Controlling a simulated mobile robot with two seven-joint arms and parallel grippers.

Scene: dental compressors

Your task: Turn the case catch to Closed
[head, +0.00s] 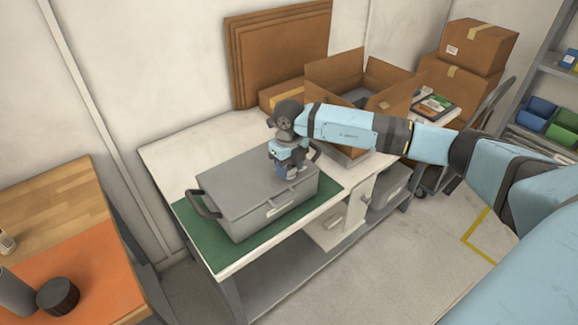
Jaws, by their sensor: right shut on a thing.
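A grey case (240,187) with its lid down sits on a green mat (204,240) on the white workbench. A dark handle (206,205) sticks out from its left side. A pale catch (281,207) shows on its front face. My right gripper (292,177) points down at the front right edge of the case, shut on a part there. The gripper hides that part, so I cannot tell which way it is turned. My left gripper is not in view.
An open cardboard box (351,72) stands on the bench behind my right arm. An orange-topped table (80,273) with a dark round object (58,296) is at the left. Stacked boxes (476,48) stand at the back right. The floor at the right is mostly clear.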

